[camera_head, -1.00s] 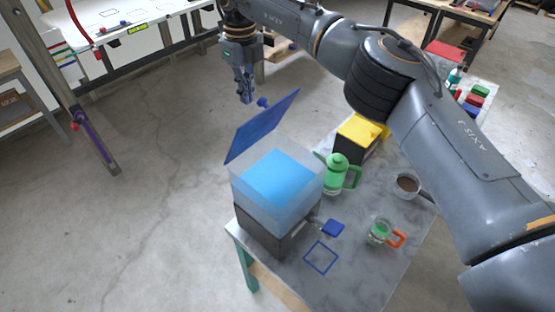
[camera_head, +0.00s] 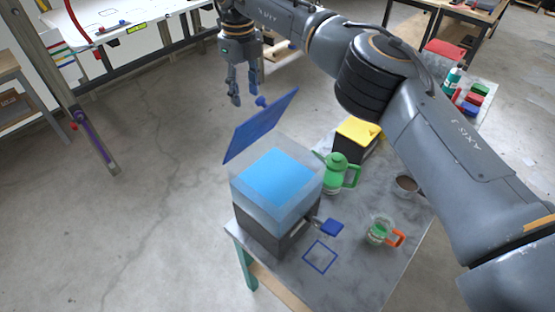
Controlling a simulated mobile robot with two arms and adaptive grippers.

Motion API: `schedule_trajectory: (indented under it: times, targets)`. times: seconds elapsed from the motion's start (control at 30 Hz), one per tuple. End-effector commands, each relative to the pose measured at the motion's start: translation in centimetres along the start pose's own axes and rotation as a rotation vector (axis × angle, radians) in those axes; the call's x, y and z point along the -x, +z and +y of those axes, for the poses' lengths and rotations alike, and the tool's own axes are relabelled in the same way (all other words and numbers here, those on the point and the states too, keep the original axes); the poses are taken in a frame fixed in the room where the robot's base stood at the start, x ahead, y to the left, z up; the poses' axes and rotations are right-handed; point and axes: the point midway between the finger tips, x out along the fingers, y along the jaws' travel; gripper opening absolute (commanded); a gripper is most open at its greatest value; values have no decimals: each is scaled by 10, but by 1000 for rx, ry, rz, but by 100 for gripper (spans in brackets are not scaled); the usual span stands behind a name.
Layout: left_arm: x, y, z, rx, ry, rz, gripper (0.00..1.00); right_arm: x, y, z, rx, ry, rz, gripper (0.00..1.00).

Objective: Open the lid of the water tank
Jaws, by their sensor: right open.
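The water tank (camera_head: 300,196) is a clear box with blue water in it, on a dark base at the left corner of the grey table. Its blue lid (camera_head: 262,125) stands tilted up along the tank's back left side, so the top is uncovered. A small blue knob (camera_head: 261,101) sticks out from the lid's far side. My right gripper (camera_head: 244,96) hangs behind the lid, just left of the knob, with its fingers pointing down. It is open and empty, apart from the knob. My left gripper is not in view.
A green pot (camera_head: 338,176), a black and yellow box (camera_head: 355,140), a brown-filled cup (camera_head: 406,185) and a glass mug with an orange handle (camera_head: 381,232) stand on the table (camera_head: 365,270). A blue tap paddle (camera_head: 332,228) juts from the tank. Open floor lies left.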

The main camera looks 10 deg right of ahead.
Motion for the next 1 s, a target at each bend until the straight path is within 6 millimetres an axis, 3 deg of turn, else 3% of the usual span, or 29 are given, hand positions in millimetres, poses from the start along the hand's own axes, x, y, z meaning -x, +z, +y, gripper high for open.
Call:
schedule_trajectory:
  times: [0.17, 1.0]
  targets:
    - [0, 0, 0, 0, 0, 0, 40, 3, 0, 0, 0, 0, -1, 43]
    - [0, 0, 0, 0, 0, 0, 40, 79, 0, 0, 0, 0, -1, 43]
